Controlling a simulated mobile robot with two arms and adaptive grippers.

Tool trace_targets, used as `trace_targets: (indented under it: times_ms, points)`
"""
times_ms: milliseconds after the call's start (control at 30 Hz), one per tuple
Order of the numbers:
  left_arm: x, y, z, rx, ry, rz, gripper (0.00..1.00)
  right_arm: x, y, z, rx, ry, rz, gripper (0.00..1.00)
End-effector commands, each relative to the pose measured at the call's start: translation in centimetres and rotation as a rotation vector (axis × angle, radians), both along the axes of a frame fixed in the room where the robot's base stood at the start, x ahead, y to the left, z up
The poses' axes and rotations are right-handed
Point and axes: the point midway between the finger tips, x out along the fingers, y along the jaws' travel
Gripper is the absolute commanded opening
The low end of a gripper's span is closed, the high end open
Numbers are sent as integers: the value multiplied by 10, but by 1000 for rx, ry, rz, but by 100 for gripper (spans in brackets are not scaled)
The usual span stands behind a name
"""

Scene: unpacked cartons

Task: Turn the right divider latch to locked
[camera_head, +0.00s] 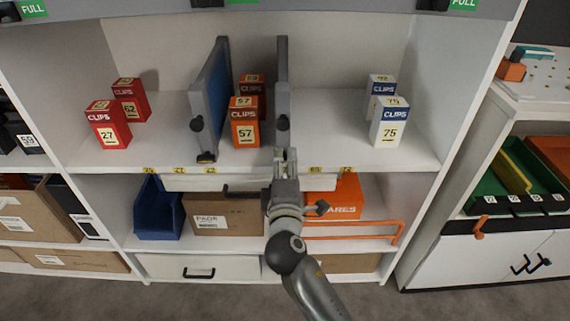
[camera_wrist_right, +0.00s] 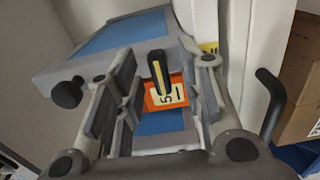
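The right divider (camera_head: 282,78) stands upright on the upper shelf, seen nearly edge-on, with a black knob (camera_head: 283,122) on its front edge. My right gripper (camera_head: 286,157) is at the divider's lower front end and hides its latch in the head view. In the right wrist view the divider (camera_wrist_right: 140,32) is grey with blue panels. Its latch (camera_wrist_right: 159,72), a black lever with a yellow stripe, lies between the spread fingers of my right gripper (camera_wrist_right: 165,80). I see gaps beside the latch; contact cannot be told. My left gripper is not in view.
The left divider (camera_head: 211,95) stands nearby, with orange clips cartons (camera_head: 245,133) between the two. Red cartons (camera_head: 108,136) stand left and white-blue cartons (camera_head: 389,134) right. Below are a blue bin (camera_head: 157,212) and an orange box (camera_head: 345,202). The shelf front right of my gripper is clear.

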Motion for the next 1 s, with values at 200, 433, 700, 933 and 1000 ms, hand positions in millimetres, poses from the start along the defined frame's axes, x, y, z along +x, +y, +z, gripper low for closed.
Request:
trace_targets:
  times_ms: [200,433,700,933,1000]
  points:
    - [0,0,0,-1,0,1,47,-12,0,-1,-1,1,0,36]
    - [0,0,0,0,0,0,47,-58,0,-1,2,3,2,36]
    - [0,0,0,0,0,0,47,-105,0,-2,0,3,1,36]
    - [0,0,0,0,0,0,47,-120,0,0,0,0,0,36]
    - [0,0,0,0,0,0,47,-120,0,0,0,0,0,36]
